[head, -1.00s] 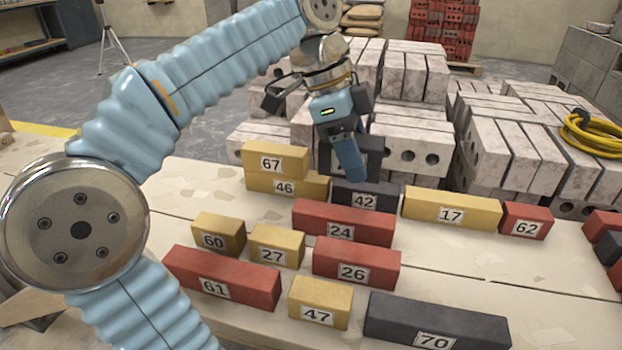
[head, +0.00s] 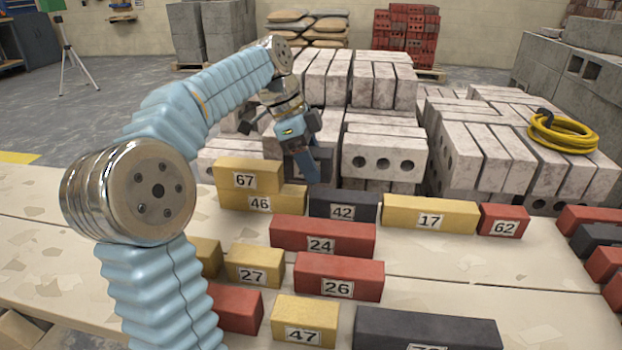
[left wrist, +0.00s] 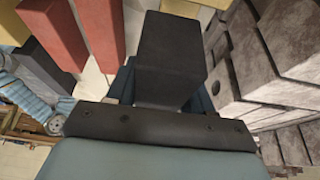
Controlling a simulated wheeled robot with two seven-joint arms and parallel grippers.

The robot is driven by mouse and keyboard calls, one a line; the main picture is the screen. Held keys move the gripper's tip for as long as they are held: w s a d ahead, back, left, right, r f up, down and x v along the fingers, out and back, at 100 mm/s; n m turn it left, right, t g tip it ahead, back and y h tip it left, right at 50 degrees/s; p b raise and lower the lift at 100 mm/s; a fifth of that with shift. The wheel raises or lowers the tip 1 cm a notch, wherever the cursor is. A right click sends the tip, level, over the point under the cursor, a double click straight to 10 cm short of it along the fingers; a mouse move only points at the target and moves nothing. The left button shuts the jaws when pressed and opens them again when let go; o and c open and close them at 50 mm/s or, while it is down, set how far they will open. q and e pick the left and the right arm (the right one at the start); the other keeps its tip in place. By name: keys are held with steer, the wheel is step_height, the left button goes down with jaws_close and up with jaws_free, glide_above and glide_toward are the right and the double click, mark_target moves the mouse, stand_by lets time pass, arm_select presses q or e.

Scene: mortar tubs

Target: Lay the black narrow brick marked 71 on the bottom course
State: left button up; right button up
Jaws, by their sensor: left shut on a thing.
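My left gripper (head: 303,168) is shut on a black brick (head: 323,164). In the head view the brick is partly hidden behind the blue finger, just right of yellow brick 67 (head: 246,178) and behind and above black brick 42 (head: 343,204). Its number does not show. In the left wrist view the held brick (left wrist: 170,50) fills the middle. The bottom course is a row with yellow 46 (head: 259,198), black 42, yellow 17 (head: 428,214) and red 62 (head: 503,220). Brick 67 lies on 46. I cannot tell whether the held brick touches the row. My right gripper is out of view.
Loose bricks lie in front of the row, including red 24 (head: 322,236), red 26 (head: 338,276), yellow 27 (head: 254,266), yellow 47 (head: 304,320) and a black one (head: 425,330). Stacked pale blocks (head: 383,155) stand close behind. Bare board shows at right (head: 450,290).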

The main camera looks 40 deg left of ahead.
mark_target(311, 192)
arm_select(q)
steer(key=shift+w+a+f, duration=0.2)
steer(key=shift+f, duration=0.15)
steer(key=shift+w+a+f+b, duration=0.15)
steer(key=shift+f+b, duration=0.1)
steer(key=shift+f, duration=0.7)
steer(key=shift+w+a+f+b, duration=0.1)
steer(key=shift+f+b, duration=0.1)
steer(key=shift+f, duration=0.7)
steer(key=shift+f, duration=0.15)
steer(key=o, duration=1.4)
steer(key=shift+c, duration=0.2)
steer(key=shift+r, duration=0.3)
steer(key=p+v, duration=0.3)
steer(key=v, duration=0.8)
steer(key=shift+s+a+r, duration=0.1)
steer(key=shift+a+r, duration=0.05)
steer(key=shift+r, duration=0.2)
